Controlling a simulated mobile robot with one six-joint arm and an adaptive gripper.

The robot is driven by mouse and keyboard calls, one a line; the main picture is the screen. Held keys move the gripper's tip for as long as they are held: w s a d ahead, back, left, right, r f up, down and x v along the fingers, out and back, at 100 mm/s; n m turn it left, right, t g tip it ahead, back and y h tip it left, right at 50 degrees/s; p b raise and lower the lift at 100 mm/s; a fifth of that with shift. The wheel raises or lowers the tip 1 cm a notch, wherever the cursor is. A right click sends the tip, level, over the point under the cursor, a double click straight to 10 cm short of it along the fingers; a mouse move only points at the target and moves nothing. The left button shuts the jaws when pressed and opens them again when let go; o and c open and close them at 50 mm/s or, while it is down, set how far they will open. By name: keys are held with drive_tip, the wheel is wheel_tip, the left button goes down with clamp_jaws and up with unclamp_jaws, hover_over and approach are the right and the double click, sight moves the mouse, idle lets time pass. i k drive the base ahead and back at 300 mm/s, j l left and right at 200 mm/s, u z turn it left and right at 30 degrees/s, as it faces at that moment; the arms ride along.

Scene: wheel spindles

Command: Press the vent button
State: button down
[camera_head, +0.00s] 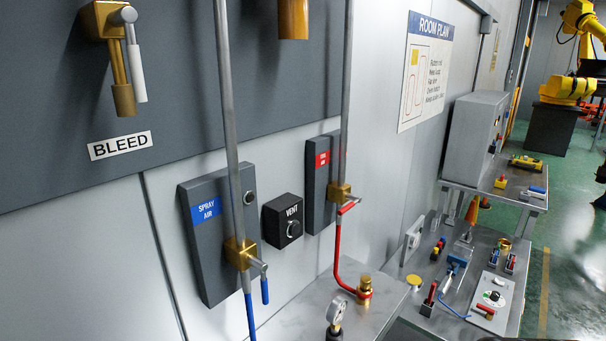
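The vent button (292,229) is a small round dark button with a pale ring. It sits on the front of a black box (272,223) labelled VENT, fixed to the grey wall. The box is between the dark SPRAY AIR panel (203,268) on its left and a dark panel with a red label (315,192) on its right. The button's face is in plain sight, with nothing in front of it. Whether it is pressed in cannot be told. My gripper is not in view.
A grey vertical pipe (229,130) with a brass valve (239,253) stands left of the box. Another pipe with a brass valve (340,192) and red hose (338,250) stands right. Benches with small parts (478,275) stand at right.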

sight(294, 230)
drive_tip(key=j+u, duration=0.1)
drive_tip(key=u, duration=0.3)
drive_tip(key=k+j+u, duration=0.1)
drive_tip(key=u, duration=0.35)
drive_tip(key=j+u, duration=0.15)
drive_tip(key=u, duration=0.25)
drive_tip(key=j+u, duration=0.15)
drive_tip(key=u, duration=0.25)
